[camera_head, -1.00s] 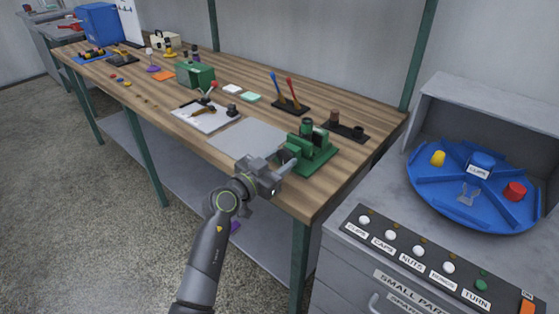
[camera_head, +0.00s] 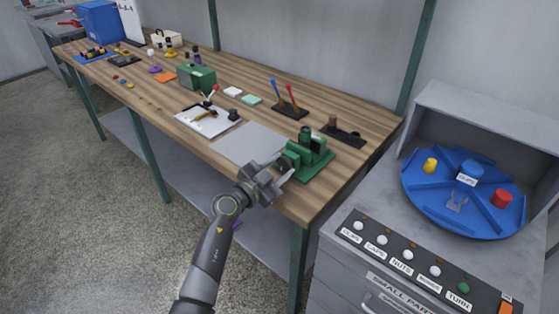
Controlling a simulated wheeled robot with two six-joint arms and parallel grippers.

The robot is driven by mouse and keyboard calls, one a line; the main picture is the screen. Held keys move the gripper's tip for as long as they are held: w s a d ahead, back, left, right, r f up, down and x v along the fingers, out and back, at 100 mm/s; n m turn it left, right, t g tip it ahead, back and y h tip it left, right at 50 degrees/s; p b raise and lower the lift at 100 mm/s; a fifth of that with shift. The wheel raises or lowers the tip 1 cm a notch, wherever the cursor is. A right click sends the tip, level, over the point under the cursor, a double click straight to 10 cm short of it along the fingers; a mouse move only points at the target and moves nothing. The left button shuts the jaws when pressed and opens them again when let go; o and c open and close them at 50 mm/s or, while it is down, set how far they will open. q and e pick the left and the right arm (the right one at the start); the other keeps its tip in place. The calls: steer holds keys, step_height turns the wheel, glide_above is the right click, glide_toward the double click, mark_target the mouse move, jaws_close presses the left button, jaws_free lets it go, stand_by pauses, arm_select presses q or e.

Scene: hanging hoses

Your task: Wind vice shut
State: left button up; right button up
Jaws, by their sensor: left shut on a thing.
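A green vice (camera_head: 308,156) stands on the wooden bench (camera_head: 300,203) near its right front corner. A dark upright cylindrical part shows at the top of the vice. My left gripper (camera_head: 281,172) is at the front left side of the vice, at the bench's front edge. It is shut on the vice handle, which is mostly hidden by the fingers. The gap between the vice jaws is too small to judge. My right gripper is not in view.
A grey mat (camera_head: 249,144) lies left of the vice. A dark holder with blue and red-handled tools (camera_head: 289,99) stands behind it. A blue turntable (camera_head: 462,190) with bins sits at right above a button panel (camera_head: 420,262). A green box (camera_head: 196,76) stands farther back.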

arm_select(q)
steer(key=shift+m+p, duration=0.4)
steer(key=shift+m, duration=0.2)
steer(key=shift+f, duration=0.1)
steer(key=o, duration=1)
steer(key=p+v, duration=0.2)
steer(key=v, duration=1.5)
steer(key=shift+s+a, duration=0.15)
steer(key=shift+s, duration=0.05)
